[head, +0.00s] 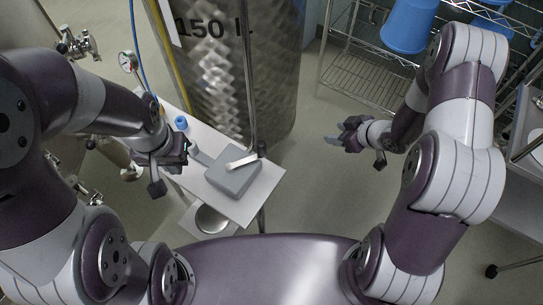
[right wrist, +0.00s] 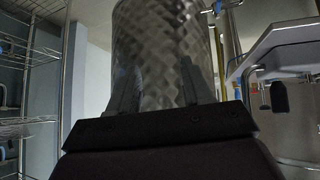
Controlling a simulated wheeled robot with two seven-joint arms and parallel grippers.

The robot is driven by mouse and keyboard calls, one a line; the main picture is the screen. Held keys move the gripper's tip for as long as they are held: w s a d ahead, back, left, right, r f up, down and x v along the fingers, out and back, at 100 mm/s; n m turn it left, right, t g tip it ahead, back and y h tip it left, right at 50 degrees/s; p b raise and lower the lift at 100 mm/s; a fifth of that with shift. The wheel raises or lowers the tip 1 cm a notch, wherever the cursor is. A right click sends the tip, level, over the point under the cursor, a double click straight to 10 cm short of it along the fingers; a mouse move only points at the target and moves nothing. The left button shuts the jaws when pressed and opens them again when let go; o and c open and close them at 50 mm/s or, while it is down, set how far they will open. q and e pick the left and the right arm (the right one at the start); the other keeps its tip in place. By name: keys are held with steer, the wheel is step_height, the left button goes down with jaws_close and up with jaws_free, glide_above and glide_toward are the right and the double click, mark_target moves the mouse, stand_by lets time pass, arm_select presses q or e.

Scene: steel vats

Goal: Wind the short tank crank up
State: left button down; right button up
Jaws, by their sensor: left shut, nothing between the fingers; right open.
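A steel tank (head: 225,65) marked "150 L" stands at the top centre; it also fills the middle of the right wrist view (right wrist: 165,45). In front of it, a grey box (head: 234,178) on a small white table carries a pale crank arm (head: 241,161) with a dark grip (head: 262,148) at its right end. My left gripper (head: 187,151) is shut and empty, left of the box and apart from the crank. My right gripper (head: 338,139) is open and empty over the floor, right of the crank; its fingers show in the right wrist view (right wrist: 158,88).
The white table (head: 262,190) also bears a small blue item (head: 181,123). A pressure gauge (head: 127,61) and valves stand at the left. A wire rack (head: 365,75) with blue buckets (head: 408,25) is at the top right. Floor between the table and the rack is clear.

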steer(key=s+a+f+n+y+b, duration=0.2)
steer(key=s+a+n+y, duration=0.15)
steer(key=a+y, duration=0.3)
steer(key=n+g+y, duration=0.2)
steer(key=n+y, duration=0.1)
steer(key=y, duration=0.3)
glide_toward(262, 149)
step_height(262, 149, down, 2)
steer(key=w+d, duration=0.1)
steer(key=d, duration=0.2)
steer(key=shift+g, duration=0.4)
steer(key=x, duration=1.3)
steer(key=shift+p, duration=0.4)
jaws_close()
arm_select(q)
step_height(262, 149, down, 2)
steer(key=shift+a+f, duration=0.15)
steer(key=shift+f, duration=0.1)
